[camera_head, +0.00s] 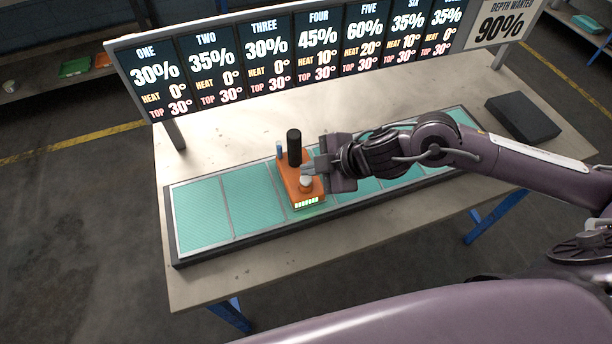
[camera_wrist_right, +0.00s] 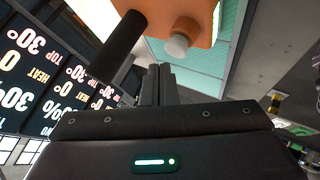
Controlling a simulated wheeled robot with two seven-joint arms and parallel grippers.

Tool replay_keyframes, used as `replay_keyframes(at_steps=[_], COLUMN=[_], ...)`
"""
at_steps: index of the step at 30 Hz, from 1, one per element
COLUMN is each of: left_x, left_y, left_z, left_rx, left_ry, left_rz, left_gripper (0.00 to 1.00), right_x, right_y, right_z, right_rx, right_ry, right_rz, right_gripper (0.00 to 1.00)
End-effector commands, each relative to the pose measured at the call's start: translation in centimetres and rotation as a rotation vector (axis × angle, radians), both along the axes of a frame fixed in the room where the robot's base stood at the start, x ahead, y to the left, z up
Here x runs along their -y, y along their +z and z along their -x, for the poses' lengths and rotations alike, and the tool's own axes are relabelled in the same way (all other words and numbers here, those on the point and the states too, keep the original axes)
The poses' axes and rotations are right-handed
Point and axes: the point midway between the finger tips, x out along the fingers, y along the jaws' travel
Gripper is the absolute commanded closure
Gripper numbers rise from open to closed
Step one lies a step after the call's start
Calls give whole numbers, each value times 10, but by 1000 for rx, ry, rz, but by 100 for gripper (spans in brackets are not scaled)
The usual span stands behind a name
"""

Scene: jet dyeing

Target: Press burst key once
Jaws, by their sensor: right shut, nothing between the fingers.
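An orange device (camera_head: 288,184) stands on the teal panelled strip on the table. It carries a white round button (camera_head: 305,182), a tall black cylinder (camera_head: 293,146), a small blue peg (camera_head: 279,150) and a green lit row (camera_head: 307,202) on its front edge. No label marks which part is the burst key. My right gripper (camera_head: 309,169) is shut and empty, its fingertips close to the white button from the right. In the right wrist view the shut fingertips (camera_wrist_right: 160,70) lie near the white button (camera_wrist_right: 177,45), with a small gap in the picture; contact cannot be told. My left gripper is not in view.
The teal strip (camera_head: 203,212) has several panels in a dark frame. A board of percentages (camera_head: 264,62) stands behind it, with a "depth wanted 90%" sign (camera_head: 502,24) at its right. A black box (camera_head: 522,118) lies at the table's right end. The table's front left is bare.

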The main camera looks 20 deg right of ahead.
Motion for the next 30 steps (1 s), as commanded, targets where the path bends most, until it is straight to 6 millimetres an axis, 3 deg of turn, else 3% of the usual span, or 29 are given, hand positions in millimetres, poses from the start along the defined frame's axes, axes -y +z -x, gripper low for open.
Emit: replay_keyframes(at_steps=[30], left_x=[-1], left_y=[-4], left_z=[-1], left_rx=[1], left_ry=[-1], left_rz=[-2], left_gripper=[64], right_x=[0], right_y=[-9], right_z=[0], right_rx=[0], right_ry=[0], right_rz=[0], right_gripper=[100])
